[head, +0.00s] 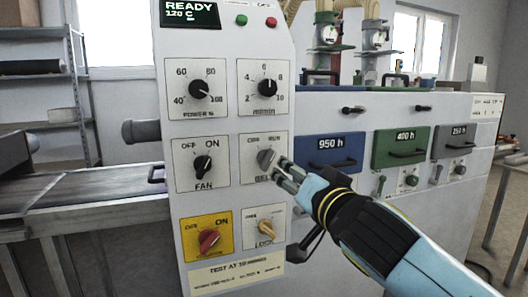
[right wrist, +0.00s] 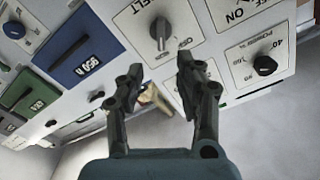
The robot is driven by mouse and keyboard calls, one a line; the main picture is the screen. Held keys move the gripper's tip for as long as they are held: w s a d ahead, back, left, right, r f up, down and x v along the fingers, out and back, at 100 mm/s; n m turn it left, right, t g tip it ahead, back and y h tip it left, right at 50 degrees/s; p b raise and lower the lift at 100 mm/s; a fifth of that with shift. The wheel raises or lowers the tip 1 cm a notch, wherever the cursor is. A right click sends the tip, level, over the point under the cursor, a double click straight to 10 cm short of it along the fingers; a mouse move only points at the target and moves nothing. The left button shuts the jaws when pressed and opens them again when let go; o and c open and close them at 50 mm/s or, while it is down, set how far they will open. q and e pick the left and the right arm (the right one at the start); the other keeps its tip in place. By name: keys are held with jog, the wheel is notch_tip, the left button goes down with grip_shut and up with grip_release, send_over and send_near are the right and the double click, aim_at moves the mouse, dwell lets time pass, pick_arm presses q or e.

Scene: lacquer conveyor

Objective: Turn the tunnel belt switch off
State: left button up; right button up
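The belt switch (head: 266,158) is a grey knob on a white plate marked RUN at the upper right, in the middle right of the control panel. The gripper partly covers its plate in the head view. In the right wrist view the knob (right wrist: 160,33) shows upside down next to the word BELT, its grip bar close to vertical. I cannot tell for sure which mark it points at. My right gripper (head: 283,174) is in front of the switch. Its open fingers (right wrist: 159,68) stand on either side of the knob's line, with nothing between them. My left gripper is not in view.
The fan knob (head: 203,166) is left of the belt switch. A red knob on a yellow plate (head: 208,240) and the lock knob (head: 266,228) are below. Power (head: 198,88) and mirror-side (head: 265,88) dials are above. A blue drawer (head: 333,152) is to the right.

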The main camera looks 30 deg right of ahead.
aim_at(271, 160)
jog(key=p+x, duration=0.2)
jog(key=x, duration=0.8)
jog(key=shift+w, duration=0.15)
grip_shut()
